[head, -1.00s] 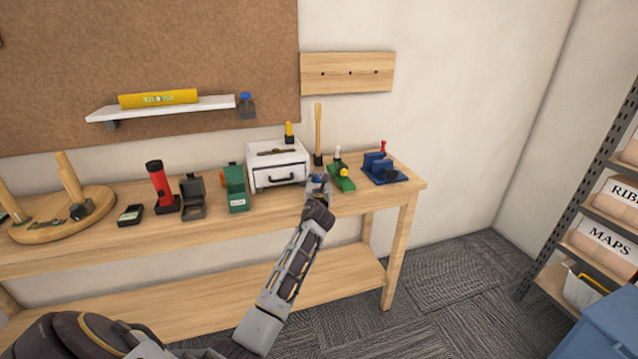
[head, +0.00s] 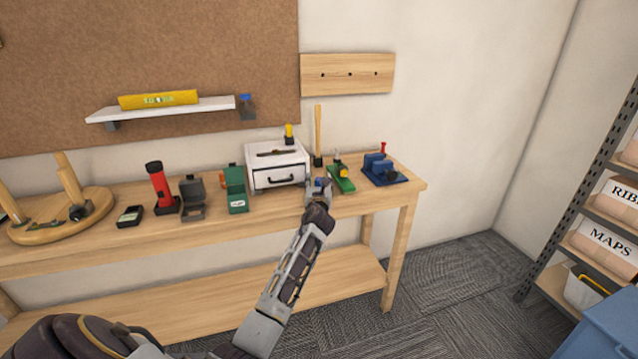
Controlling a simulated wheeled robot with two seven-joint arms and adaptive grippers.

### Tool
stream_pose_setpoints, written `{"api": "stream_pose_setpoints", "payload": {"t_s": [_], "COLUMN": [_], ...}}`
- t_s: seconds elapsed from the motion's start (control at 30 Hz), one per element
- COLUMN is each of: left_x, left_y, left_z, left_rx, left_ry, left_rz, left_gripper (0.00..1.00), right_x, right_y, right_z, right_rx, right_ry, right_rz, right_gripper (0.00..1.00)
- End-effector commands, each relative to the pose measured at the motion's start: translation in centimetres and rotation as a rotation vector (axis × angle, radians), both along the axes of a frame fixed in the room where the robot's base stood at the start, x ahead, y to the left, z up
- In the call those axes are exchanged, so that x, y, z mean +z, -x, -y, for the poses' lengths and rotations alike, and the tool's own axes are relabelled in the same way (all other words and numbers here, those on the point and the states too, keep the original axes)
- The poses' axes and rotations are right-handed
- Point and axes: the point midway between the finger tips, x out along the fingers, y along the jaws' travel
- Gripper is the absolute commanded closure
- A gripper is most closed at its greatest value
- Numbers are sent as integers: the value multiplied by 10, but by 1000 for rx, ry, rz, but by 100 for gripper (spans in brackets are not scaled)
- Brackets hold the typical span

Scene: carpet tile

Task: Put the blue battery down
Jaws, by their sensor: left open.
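My left gripper (head: 319,187) is at the front edge of the wooden workbench (head: 260,212), right of the white drawer box (head: 277,178) and left of the green tool. It is open. A small blue thing (head: 320,183), likely the blue battery, shows between its fingers. It is too small to tell whether it rests on the bench top, and the gripper partly hides it. My right gripper is not in view.
A green tool (head: 341,180) and a blue vise-like tool (head: 381,170) stand to the right. A green box (head: 235,190), a dark open box (head: 193,198) and a red flashlight (head: 158,187) stand left. Shelves stand far right.

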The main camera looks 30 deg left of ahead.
Motion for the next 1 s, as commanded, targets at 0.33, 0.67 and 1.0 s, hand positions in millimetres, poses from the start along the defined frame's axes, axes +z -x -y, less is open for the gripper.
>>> {"api": "stream_pose_setpoints", "payload": {"t_s": [0.33,0.67,1.0], "left_x": [3,3,3], "left_y": [2,22,50], "left_z": [1,13,30], "left_rx": [0,0,0], "left_ry": [-1,-1,0], "left_rz": [-1,-1,0], "left_gripper": [51,51,51], "right_x": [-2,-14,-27], "right_y": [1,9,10], "right_z": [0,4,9], "right_rx": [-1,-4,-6], "right_ry": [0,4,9], "right_rz": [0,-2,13], "right_gripper": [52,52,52]}}
